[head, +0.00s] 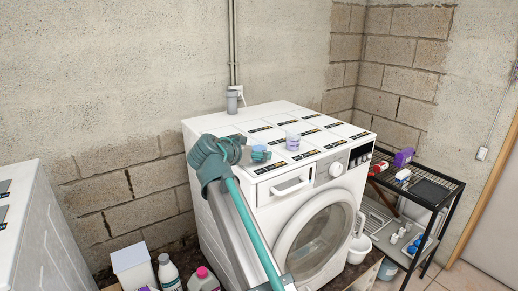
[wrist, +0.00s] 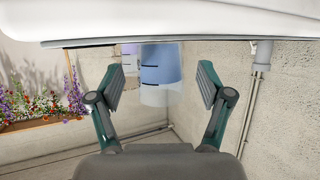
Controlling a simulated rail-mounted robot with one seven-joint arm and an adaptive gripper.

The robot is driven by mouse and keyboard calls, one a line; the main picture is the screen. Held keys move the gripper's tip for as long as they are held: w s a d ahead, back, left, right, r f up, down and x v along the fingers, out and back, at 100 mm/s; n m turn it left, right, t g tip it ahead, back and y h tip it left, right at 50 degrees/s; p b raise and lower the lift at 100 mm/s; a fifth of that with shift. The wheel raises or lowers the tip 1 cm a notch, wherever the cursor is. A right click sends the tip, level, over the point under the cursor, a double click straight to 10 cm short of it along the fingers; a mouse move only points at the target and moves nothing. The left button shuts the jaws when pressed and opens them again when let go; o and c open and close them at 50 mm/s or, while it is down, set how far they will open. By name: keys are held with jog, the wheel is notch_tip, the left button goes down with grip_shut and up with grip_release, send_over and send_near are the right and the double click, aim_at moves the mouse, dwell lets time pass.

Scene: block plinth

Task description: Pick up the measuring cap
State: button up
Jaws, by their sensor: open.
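A translucent blue cap with black level marks (wrist: 161,72) stands on the washing machine's top, and the wrist view shows it upside down. In the head view the blue cap (head: 260,154) is partly hidden by my gripper. My gripper (wrist: 161,85) is open, with one finger on each side of the blue cap in the picture and visible gaps to both. A second, purple-tinted cap (head: 293,143) stands a little to the right and shows partly behind the blue one in the wrist view (wrist: 130,52). I cannot tell which cap is the measuring cap.
The white washing machine (head: 250,112) has several black label strips on top. A grey drain pipe (head: 232,101) stands at its back left. A black rack (head: 440,178) with bottles and boxes is at the right. Bottles (head: 169,272) stand on the floor at the left.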

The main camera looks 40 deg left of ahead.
jog(key=shift+p+x, duration=0.3)
jog(key=shift+x, duration=1.1)
jog(key=shift+r, duration=0.1)
jog(key=c, duration=1.3)
jog(key=shift+r, duration=0.3)
